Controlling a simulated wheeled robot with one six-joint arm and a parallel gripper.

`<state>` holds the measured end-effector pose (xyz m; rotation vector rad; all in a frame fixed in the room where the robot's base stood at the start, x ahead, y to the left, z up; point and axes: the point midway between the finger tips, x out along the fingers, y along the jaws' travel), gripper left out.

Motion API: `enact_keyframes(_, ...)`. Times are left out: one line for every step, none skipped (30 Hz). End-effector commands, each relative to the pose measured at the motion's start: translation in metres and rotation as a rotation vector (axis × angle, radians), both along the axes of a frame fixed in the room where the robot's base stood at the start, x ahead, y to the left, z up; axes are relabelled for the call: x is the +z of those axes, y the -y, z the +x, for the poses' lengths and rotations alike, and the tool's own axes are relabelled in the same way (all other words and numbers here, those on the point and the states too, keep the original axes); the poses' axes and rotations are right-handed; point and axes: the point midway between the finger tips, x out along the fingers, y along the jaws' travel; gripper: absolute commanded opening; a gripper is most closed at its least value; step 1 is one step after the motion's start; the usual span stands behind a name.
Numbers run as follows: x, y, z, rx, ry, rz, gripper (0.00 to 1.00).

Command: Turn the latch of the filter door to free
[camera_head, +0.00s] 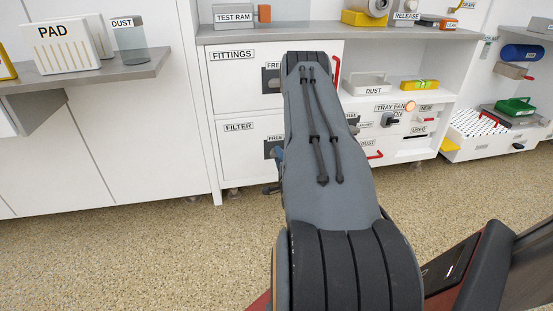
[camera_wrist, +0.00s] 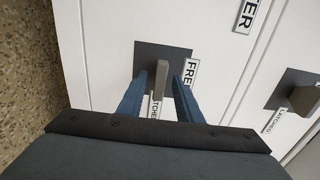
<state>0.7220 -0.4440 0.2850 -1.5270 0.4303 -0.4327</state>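The filter door (camera_head: 241,162) is a white front at the lower left of the cabinet. Its latch (camera_wrist: 160,78) is a grey handle on a dark plate (camera_wrist: 173,54) in the wrist view. The handle points toward the LATCHED label (camera_wrist: 154,110), which is partly hidden; the FREE label (camera_wrist: 190,78) is at the plate's right side. My gripper (camera_wrist: 160,84) has its two blue fingers apart, one on each side of the handle, with gaps showing. In the head view my arm hides most of the gripper and the latch.
The fittings door (camera_head: 236,82) is above, and its latch (camera_wrist: 304,101) shows at the right of the wrist view. A red handle (camera_head: 337,70) and a dust tray (camera_head: 366,85) are right of my arm. The speckled floor (camera_head: 130,255) in front is clear.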

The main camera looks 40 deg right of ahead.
Motion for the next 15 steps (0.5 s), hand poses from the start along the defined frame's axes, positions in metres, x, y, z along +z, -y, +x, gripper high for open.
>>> enact_keyframes(-0.0013, 0.0029, 0.0056, 0.0, 0.001, -0.001, 0.32)
enact_keyframes(-0.0013, 0.0043, 0.008, 0.001, 0.001, -0.001, 0.32)
enact_keyframes(-0.0011, 0.0059, 0.0105, 0.001, 0.001, -0.001, 0.32)
enact_keyframes(-0.0009, 0.0067, 0.012, 0.001, 0.001, -0.001, 0.32)
enact_keyframes(-0.0009, 0.0073, 0.0131, 0.001, 0.0, 0.0, 0.32)
enact_keyframes(-0.0008, 0.008, 0.0141, 0.001, -0.001, 0.001, 0.32)
enact_keyframes(-0.0008, 0.0083, 0.0146, 0.001, -0.001, 0.001, 0.32)
enact_keyframes(-0.0007, 0.0085, 0.015, 0.001, -0.002, 0.001, 0.32)
enact_keyframes(-0.0006, 0.0086, 0.0151, 0.001, -0.002, 0.001, 0.32)
enact_keyframes(-0.0005, 0.0086, 0.0151, 0.001, -0.002, 0.001, 0.32)
enact_keyframes(-0.0004, 0.0086, 0.0151, 0.001, -0.002, 0.001, 0.32)
enact_keyframes(-0.0003, 0.0086, 0.015, 0.001, -0.002, 0.001, 0.32)
enact_keyframes(-0.0002, 0.0086, 0.015, 0.001, -0.002, 0.001, 0.32)
enact_keyframes(-0.0002, 0.0086, 0.015, 0.001, -0.002, 0.001, 0.32)
enact_keyframes(-0.0002, 0.0085, 0.0151, 0.001, -0.002, 0.0, 0.27)
